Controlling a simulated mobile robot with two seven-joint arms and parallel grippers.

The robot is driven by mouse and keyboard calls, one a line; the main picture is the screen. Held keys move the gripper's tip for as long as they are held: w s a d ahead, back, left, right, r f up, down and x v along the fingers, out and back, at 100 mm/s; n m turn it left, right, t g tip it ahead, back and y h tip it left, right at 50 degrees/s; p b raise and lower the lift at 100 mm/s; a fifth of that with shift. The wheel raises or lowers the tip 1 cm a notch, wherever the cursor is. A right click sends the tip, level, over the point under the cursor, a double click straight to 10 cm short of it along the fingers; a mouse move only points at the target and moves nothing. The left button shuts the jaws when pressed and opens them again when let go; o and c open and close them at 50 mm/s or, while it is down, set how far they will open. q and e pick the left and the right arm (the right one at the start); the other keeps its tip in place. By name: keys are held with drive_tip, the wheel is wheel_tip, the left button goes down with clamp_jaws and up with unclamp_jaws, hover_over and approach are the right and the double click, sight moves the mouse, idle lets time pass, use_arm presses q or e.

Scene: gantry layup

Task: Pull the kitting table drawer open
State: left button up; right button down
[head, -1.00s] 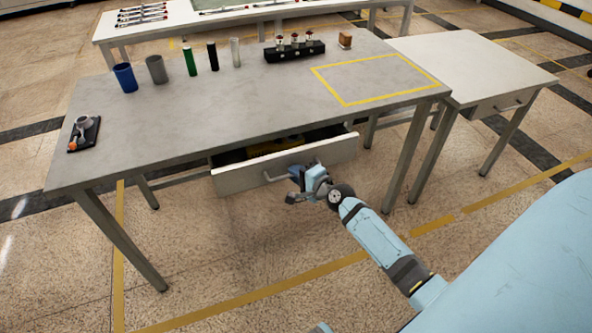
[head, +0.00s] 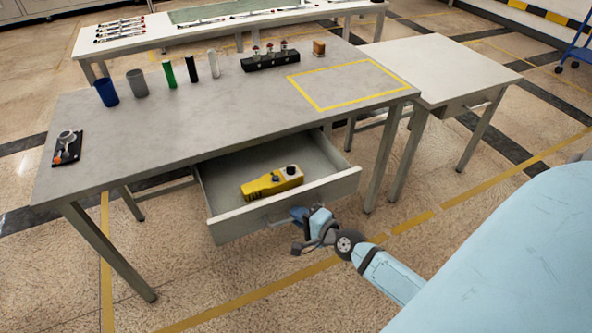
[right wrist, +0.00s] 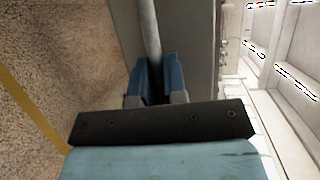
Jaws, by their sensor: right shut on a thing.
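The kitting table (head: 200,125) has a grey top, and its drawer (head: 318,192) is pulled well out toward me. A yellow device (head: 268,183) with dark parts lies inside the drawer. My right gripper (head: 300,218) is at the drawer front, shut on the bar handle (head: 275,220). In the right wrist view, the blue fingers of my right gripper (right wrist: 156,75) close around the grey handle bar (right wrist: 149,30). The drawer's back end is hidden under the tabletop. My left gripper is not in view.
On the tabletop stand a blue cup (head: 106,92), a grey cup (head: 137,83), several cylinders, a black holder (head: 270,61) and a yellow-outlined area (head: 350,84). A side table (head: 440,68) stands at right. The floor before the drawer is clear.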

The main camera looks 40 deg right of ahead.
drive_tip(key=c, duration=1.2)
unclamp_jaws()
drive_tip(key=v, duration=1.4)
drive_tip(key=shift+b, duration=0.35)
drive_tip(key=shift+w, duration=0.1)
